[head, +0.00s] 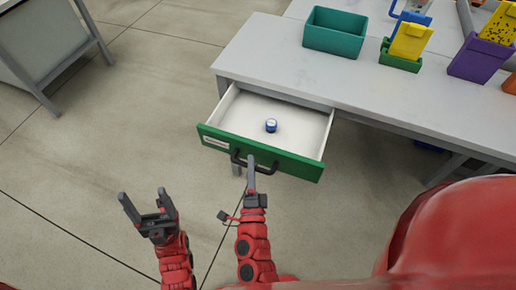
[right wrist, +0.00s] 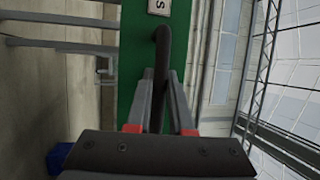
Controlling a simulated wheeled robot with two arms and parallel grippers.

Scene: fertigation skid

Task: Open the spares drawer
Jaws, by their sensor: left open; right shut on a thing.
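The spares drawer (head: 258,152) has a green front and a white inside, and it stands pulled out from under the grey table. A small blue and white round item (head: 270,125) lies inside it. My right gripper (head: 251,172) is shut on the dark drawer handle (head: 238,159). In the right wrist view the handle (right wrist: 163,50) runs between the fingers (right wrist: 160,105), against the green front (right wrist: 135,55). My left gripper (head: 143,205) is open and empty, to the left of my right gripper, over the floor and apart from the drawer.
On the table (head: 265,55) stand a teal bin (head: 334,32), a green holder with a yellow piece (head: 410,42) and a purple bin (head: 482,58). Another table (head: 45,40) is at the far left. The floor left of the drawer is clear.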

